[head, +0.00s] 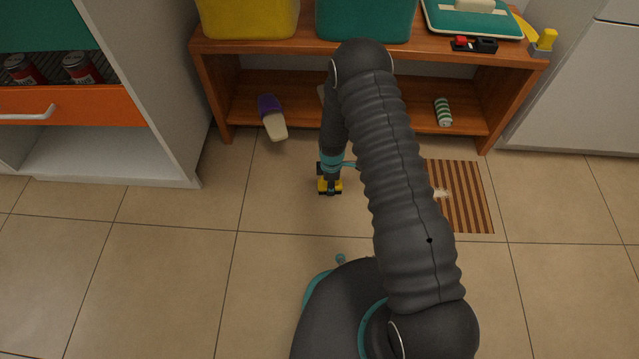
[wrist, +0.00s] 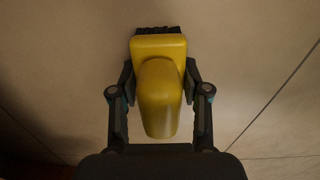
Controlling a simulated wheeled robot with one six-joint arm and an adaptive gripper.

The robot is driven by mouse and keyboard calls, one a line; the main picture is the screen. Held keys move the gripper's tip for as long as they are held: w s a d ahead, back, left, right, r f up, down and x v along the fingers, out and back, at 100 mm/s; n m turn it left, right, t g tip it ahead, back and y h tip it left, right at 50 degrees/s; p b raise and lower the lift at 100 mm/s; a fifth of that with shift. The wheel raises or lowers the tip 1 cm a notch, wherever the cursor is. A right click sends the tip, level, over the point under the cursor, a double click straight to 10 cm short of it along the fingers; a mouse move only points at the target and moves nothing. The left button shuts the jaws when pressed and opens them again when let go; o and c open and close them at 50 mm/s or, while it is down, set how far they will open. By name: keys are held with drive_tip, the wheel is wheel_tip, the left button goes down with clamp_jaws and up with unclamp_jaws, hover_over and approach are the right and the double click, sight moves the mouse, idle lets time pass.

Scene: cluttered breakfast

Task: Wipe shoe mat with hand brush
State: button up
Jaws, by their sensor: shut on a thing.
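My gripper (wrist: 158,88) is shut on the yellow hand brush (wrist: 158,98), with one finger on each side of it. The brush's dark bristles show at its far end in the wrist view. In the head view my gripper (head: 330,185) holds the brush low over the tiled floor, left of the shoe mat; I cannot tell whether the bristles touch the floor. The shoe mat (head: 472,205) is brown with light stripes and lies on the floor to the right. A pale patch shows on it. My arm hides the mat's left part.
A wooden bench (head: 224,95) stands behind, with a purple and cream slipper (head: 273,118) and a green striped roll (head: 443,112) on its lower shelf. A cabinet with an orange drawer (head: 70,107) stands at left. The floor (head: 170,235) at front left is clear.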

drive_tip(key=shift+r+p, duration=1.25)
drive_tip(key=shift+r, duration=1.25)
